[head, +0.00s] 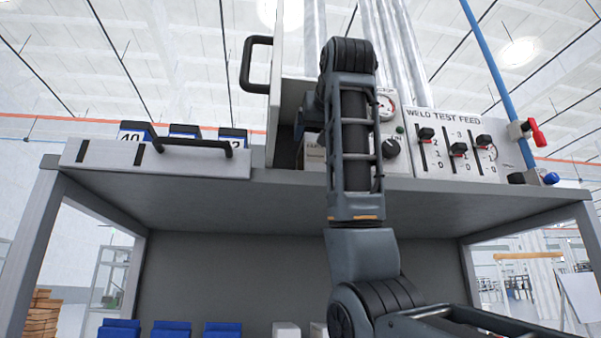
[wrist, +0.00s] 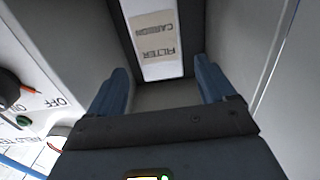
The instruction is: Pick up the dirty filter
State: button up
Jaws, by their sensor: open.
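A pale filter (wrist: 160,70) with a beige label reading "CARBON FILTER", upside down in the wrist view, sits inside an open housing. I cannot tell whether the filter is dirty. The gripper is mostly hidden behind my arm in the head view.
The housing's door (head: 283,60) with a black handle stands open. A "WELD TEST FEED" panel (head: 450,145) with sliders is at right. A white panel with a black handle (head: 150,160) and several blue numbered items (head: 185,131) are at left. Blue bins (head: 170,329) stand below the shelf.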

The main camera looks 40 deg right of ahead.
jog(key=p+x, duration=0.3)
jog(key=x, duration=0.4)
jog(key=shift+w+r, duration=0.15)
jog(key=shift+w, duration=0.1)
jog(key=c, duration=1.1)
jog(key=shift+c, duration=0.4)
jog(key=shift+s+r, duration=0.1)
